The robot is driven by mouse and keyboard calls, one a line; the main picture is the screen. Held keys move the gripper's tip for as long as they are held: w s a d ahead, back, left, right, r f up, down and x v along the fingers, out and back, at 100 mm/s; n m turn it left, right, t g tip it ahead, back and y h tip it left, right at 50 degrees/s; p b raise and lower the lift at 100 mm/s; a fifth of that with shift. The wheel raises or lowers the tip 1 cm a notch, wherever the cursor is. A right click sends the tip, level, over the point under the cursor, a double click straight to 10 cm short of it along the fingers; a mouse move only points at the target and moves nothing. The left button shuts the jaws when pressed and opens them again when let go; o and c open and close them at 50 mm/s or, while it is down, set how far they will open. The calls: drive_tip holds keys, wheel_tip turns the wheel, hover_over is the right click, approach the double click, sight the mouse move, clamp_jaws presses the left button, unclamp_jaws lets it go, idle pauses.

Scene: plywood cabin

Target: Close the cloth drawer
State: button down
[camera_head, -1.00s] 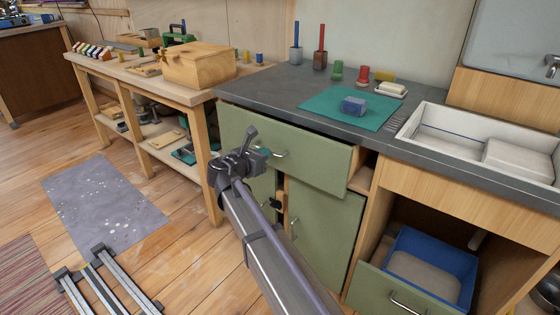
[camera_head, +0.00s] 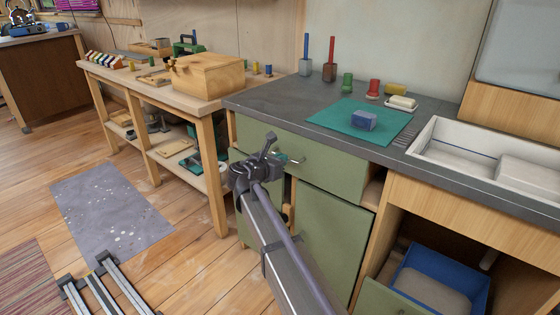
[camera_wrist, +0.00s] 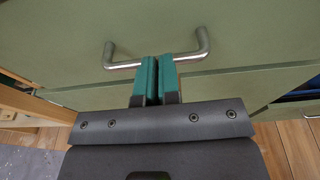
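The green upper drawer (camera_head: 335,167) under the dark worktop has a metal bar handle (camera_head: 292,158). Its front now sits close to the cabinet face, about in line with the green door below; I cannot tell whether it is fully flush. No cloth shows. My gripper (camera_head: 281,159) is at the handle. In the wrist view the teal fingers (camera_wrist: 157,80) are together, side by side, across the middle of the handle (camera_wrist: 190,55). They hide part of the bar, which does not appear pinched between them. The drawer front (camera_wrist: 240,30) fills the background.
A lower right compartment has a pulled-out green front (camera_head: 385,299) and a blue bin (camera_head: 440,266). A green door (camera_head: 330,235) is below the drawer. A wooden workbench (camera_head: 205,106) stands left. A teal mat (camera_head: 335,117) with a blue block (camera_head: 363,121) lies on the worktop.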

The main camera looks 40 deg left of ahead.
drive_tip(key=s+r+p, duration=0.2)
drive_tip(key=s, duration=1.1)
drive_tip(key=shift+s+a+r+p, duration=0.25)
drive_tip(key=shift+s+r+p, duration=0.05)
drive_tip(key=shift+s+r, duration=0.05)
